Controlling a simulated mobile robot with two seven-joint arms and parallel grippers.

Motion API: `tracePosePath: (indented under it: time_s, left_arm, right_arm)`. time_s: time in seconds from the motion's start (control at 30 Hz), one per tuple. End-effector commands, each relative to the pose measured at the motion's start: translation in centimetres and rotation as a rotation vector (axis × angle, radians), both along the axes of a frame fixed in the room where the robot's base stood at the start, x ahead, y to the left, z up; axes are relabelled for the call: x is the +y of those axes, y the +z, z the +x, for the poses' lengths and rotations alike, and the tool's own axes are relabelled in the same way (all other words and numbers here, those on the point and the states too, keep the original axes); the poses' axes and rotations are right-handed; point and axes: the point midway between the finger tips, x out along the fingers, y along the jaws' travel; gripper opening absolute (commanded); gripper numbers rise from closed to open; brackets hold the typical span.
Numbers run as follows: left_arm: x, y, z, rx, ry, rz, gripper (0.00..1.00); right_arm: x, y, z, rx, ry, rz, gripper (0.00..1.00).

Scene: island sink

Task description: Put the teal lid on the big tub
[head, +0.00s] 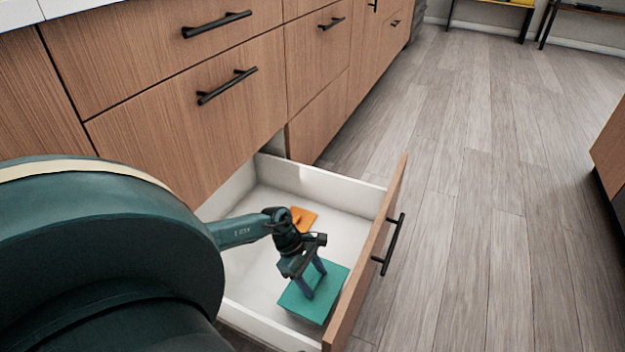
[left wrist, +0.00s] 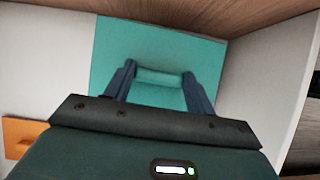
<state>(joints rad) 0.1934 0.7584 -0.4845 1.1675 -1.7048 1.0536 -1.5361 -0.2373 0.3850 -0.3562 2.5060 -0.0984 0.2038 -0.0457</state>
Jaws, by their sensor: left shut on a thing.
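The teal lid (head: 333,284) is a flat square plate inside the open drawer, near its front panel. In the left wrist view the teal lid (left wrist: 160,42) has a raised bar-shaped handle. My left gripper (head: 315,282) reaches down into the drawer. In the left wrist view, my left gripper (left wrist: 160,74) is shut on the lid's handle, one finger at each end. I cannot tell whether the lid touches the drawer floor. The big tub is not in view. My right gripper is not in view.
The pulled-out drawer (head: 345,190) has white walls and a wooden front with a black handle (head: 391,245). A smaller orange lid-like piece (head: 306,217) lies farther back in it. Wooden cabinets (head: 215,100) rise on the left. Grey floor (head: 470,200) lies clear to the right.

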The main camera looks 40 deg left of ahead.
Motion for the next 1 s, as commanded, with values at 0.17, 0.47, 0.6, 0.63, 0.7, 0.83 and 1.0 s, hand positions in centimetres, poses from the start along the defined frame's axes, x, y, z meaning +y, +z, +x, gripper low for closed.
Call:
tracePosePath:
  time_s: [0.17, 0.47, 0.6, 0.63, 0.7, 0.83, 1.0]
  left_arm:
    - [0.15, -0.61, -0.26, 0.003, -0.001, 0.009, 0.29]
    - [0.23, -0.76, -0.38, 0.006, -0.001, 0.011, 0.56]
    - [0.23, -0.81, -0.44, 0.008, 0.0, 0.011, 0.68]
    - [0.22, -0.82, -0.46, 0.008, -0.001, 0.011, 0.7]
    - [0.2, -0.84, -0.51, 0.009, -0.001, 0.011, 0.76]
    - [0.17, -0.88, -0.58, 0.012, -0.002, 0.01, 0.8]
    - [0.13, -0.93, -0.66, 0.014, -0.003, 0.01, 0.8]
  right_arm:
    - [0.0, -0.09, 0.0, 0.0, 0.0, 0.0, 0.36]
    - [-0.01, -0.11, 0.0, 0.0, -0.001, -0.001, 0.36]
    - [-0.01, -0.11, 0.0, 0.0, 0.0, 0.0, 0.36]
    - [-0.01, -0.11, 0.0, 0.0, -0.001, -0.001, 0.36]
    - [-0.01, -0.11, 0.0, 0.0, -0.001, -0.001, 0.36]
    - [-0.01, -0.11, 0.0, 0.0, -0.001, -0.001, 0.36]
    - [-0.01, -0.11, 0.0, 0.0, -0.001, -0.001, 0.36]
